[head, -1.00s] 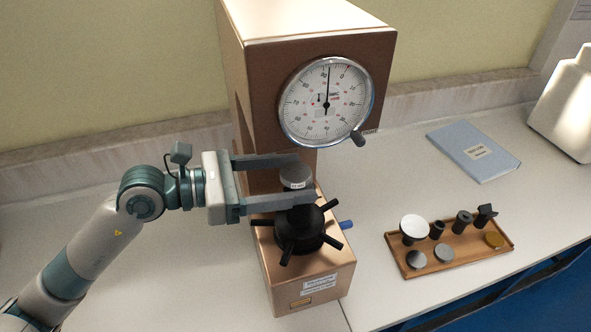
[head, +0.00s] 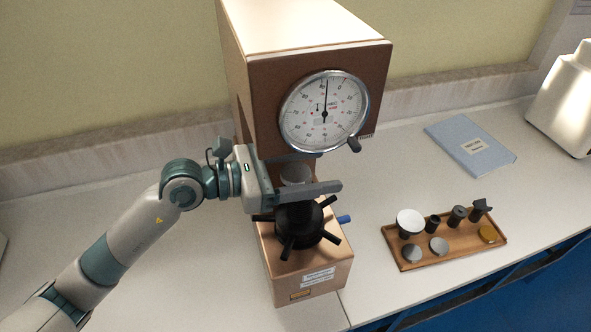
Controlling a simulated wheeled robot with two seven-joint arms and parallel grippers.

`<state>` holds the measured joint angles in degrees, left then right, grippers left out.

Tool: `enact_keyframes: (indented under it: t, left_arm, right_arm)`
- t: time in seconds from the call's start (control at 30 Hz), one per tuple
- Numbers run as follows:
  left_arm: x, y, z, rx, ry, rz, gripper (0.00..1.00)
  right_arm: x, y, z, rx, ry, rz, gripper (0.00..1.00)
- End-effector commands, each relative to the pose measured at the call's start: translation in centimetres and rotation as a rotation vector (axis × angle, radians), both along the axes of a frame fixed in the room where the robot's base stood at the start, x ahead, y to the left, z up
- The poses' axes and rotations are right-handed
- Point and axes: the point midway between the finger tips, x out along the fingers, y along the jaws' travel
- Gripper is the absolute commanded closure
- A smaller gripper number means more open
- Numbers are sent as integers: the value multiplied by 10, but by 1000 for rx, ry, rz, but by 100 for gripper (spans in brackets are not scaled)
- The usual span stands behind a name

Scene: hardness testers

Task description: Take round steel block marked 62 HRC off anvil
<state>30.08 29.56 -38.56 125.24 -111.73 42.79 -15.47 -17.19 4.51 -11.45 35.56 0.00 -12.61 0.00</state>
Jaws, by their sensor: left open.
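The round steel block (head: 296,174) is a grey disc on the anvil of the copper-brown hardness tester (head: 318,60), above the black spoked handwheel (head: 299,224). My left gripper (head: 332,170) comes in from the left, open. One finger lies behind the block and the other in front of it, so the block sits between them near the palm. The front finger hides the block's lower part and the anvil. I cannot tell whether either finger touches the block. My right gripper is not in view.
A wooden tray (head: 404,268) on the right of the bench holds several small parts and discs. A blue-grey book (head: 470,145) lies behind it. The dial gauge (head: 324,111) juts out above the gripper. The bench left of the tester is clear.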

Motion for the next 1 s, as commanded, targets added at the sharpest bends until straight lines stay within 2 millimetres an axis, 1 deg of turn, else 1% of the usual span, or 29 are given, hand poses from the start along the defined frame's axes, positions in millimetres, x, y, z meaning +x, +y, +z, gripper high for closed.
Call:
enact_keyframes:
  t: [0.27, 0.37, 0.4, 0.5, 0.83, 1.0]
  left_arm:
    - [0, 0, 0, 0, 0, 0, 35]
    - [0, 0, 0, 0, 0, 0, 56]
    - [0, 0, 0, 0, 0, 0, 66]
    - [0, 0, 0, 0, 0, 0, 88]
    - [0, 0, 3, -2, -3, 0, 88]
    - [0, 0, 11, -3, -5, -1, 88]
  right_arm:
    - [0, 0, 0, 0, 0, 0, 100]
    - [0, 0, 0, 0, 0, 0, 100]
    - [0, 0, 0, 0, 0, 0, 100]
    - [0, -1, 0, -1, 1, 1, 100]
    - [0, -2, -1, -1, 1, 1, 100]
    - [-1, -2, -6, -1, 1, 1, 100]
